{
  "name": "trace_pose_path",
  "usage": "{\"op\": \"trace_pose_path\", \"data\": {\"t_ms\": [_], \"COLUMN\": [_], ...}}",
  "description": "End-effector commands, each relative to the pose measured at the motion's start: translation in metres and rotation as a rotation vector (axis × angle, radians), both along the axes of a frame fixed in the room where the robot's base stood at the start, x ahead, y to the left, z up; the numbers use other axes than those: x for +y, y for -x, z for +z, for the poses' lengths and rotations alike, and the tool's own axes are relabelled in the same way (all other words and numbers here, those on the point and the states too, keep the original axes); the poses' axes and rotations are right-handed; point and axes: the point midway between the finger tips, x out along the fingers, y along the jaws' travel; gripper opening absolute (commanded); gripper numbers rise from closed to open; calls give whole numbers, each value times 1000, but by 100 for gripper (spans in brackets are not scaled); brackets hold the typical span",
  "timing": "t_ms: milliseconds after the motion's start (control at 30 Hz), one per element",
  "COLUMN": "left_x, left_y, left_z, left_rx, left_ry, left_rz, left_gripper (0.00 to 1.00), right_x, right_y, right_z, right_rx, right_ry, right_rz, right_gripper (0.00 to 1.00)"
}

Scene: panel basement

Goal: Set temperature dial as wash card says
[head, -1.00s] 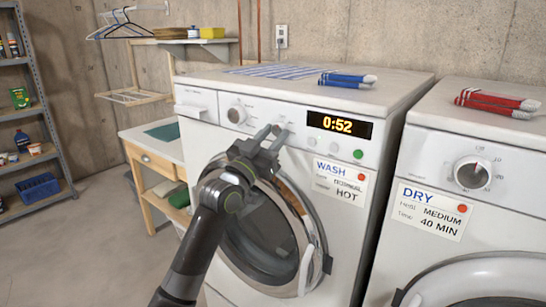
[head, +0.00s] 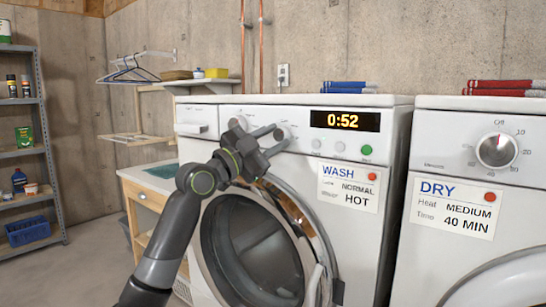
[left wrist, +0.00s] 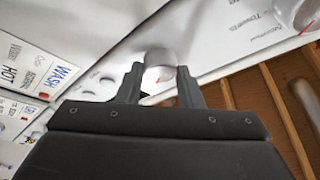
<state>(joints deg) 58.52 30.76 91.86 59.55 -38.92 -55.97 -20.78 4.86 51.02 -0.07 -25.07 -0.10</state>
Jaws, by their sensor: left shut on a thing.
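The washer (head: 300,108) carries a wash card (head: 348,187) reading NORMAL and, beside Water, HOT. The card also shows at the left of the left wrist view (left wrist: 38,70). My left gripper (head: 273,131) is at the right-hand dial of the washer panel. In the left wrist view its two fingers are on either side of the round pale temperature dial (left wrist: 160,58), shut on it. The dial's pointer and markings are not readable. My right gripper is not in view.
The display (head: 345,121) reads 0:52, with a green button (head: 367,150) below it. The dryer (head: 445,140) stands at right with its own dial (head: 497,150) and dry card (head: 453,206). The washer's round door (head: 255,245) is below my left arm.

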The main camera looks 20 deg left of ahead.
Motion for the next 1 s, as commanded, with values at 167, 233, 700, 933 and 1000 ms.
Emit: {"op": "trace_pose_path", "data": {"t_ms": [167, 233, 700, 933, 1000], "left_x": [2, 2, 3, 3, 4], "left_y": [-1, -1, -2, -2, -2], "left_z": [-1, 1, 5, 6, 6], "left_rx": [-56, -78, -211, -250, -257], "left_ry": [-157, -219, -586, -693, -711], "left_rz": [1, 0, 0, 0, 1], "left_gripper": [10, 10, 10, 10, 10], "right_x": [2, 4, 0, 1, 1], "right_y": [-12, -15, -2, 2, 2], "right_z": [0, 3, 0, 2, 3], "right_rx": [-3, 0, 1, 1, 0], "right_ry": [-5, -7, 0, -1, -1], "right_rz": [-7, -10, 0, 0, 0], "right_gripper": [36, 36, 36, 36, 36]}}
